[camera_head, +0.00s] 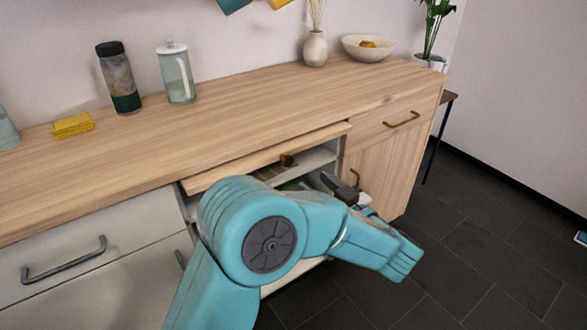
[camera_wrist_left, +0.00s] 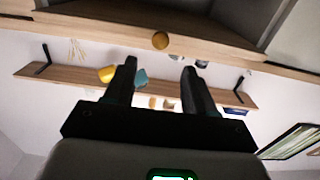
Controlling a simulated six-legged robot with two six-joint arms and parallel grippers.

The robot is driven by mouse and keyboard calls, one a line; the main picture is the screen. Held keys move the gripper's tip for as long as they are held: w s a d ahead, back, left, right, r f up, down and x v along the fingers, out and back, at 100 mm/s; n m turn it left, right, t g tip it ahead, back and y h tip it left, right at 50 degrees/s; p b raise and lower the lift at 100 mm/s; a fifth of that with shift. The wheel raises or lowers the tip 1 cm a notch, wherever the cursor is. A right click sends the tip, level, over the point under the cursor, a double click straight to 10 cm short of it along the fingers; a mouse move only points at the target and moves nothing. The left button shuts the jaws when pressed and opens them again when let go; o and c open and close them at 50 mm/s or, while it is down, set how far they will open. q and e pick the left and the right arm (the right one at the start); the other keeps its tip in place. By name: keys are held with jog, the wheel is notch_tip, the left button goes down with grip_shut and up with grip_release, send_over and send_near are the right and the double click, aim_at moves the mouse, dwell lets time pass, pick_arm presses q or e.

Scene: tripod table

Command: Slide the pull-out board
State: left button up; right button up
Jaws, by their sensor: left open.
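The pull-out board (camera_head: 230,172) is a light wood panel just under the countertop, its front edge standing slightly out. A small brass knob (camera_head: 287,160) sits on its front. My left gripper (camera_head: 335,182) is open and empty, below and to the right of the knob in the head view, with my teal arm covering part of the cabinet. In the left wrist view the knob (camera_wrist_left: 160,40) shows beyond the gap between the open fingers (camera_wrist_left: 159,68), apart from them, on the board's edge (camera_wrist_left: 95,26). My right gripper is not in view.
An open shelf space (camera_head: 313,160) lies under the board, partly hidden by my arm. A drawer with a brass handle (camera_head: 401,119) is to the right, a grey-handled drawer (camera_head: 64,262) to the left.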

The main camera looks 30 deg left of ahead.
aim_at(289, 162)
pick_arm(q)
jog(key=b+x, duration=0.1)
jog(key=x, duration=0.8)
jog(key=shift+a, duration=0.1)
jog(key=shift+c, duration=0.3)
